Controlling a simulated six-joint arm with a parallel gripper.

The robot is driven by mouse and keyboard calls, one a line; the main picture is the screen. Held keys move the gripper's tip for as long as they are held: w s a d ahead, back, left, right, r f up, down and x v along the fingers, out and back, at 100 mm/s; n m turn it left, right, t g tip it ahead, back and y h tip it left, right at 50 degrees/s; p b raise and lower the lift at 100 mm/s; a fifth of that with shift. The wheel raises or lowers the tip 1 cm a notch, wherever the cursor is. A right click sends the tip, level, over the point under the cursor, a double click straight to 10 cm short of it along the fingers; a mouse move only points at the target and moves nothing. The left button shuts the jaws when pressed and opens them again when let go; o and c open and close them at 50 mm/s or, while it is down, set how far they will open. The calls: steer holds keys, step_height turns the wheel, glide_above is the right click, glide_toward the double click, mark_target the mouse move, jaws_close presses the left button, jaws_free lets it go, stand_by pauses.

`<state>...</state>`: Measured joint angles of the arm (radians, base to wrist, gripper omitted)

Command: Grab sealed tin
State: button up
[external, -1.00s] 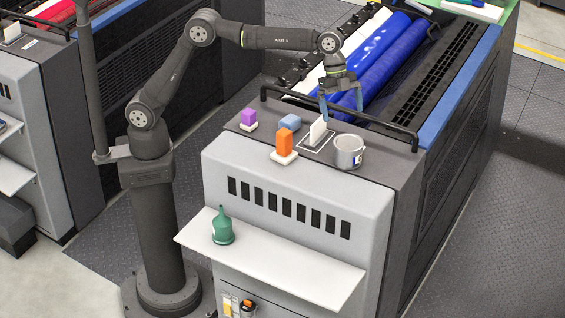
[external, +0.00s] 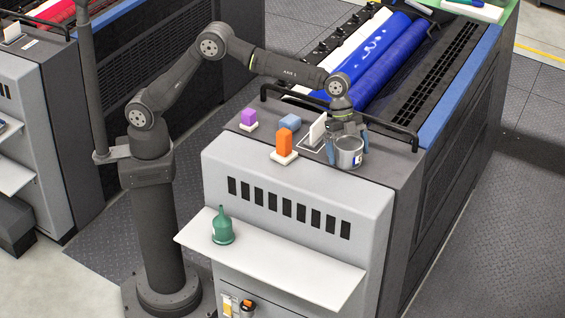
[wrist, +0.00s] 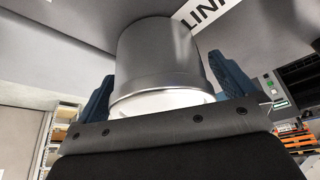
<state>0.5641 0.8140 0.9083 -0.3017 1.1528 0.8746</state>
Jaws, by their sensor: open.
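The tin (external: 349,153) is a round grey metal can with a blue and white label mark, upright on the grey top of the printing unit near its front right. In the wrist view the tin (wrist: 161,58) fills the middle, with a pale band at its end nearest the camera. My gripper (external: 347,142) is lowered over the tin with its blue fingers on either side of it. In the wrist view my gripper (wrist: 168,85) is open, one finger to the left and one to the right of the tin. Contact with the tin cannot be made out.
A white upright card (external: 318,130) stands just left of the tin. A black rail (external: 390,133) runs behind.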

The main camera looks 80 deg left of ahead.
steer(key=c, duration=1.2)
steer(key=shift+r, duration=0.1)
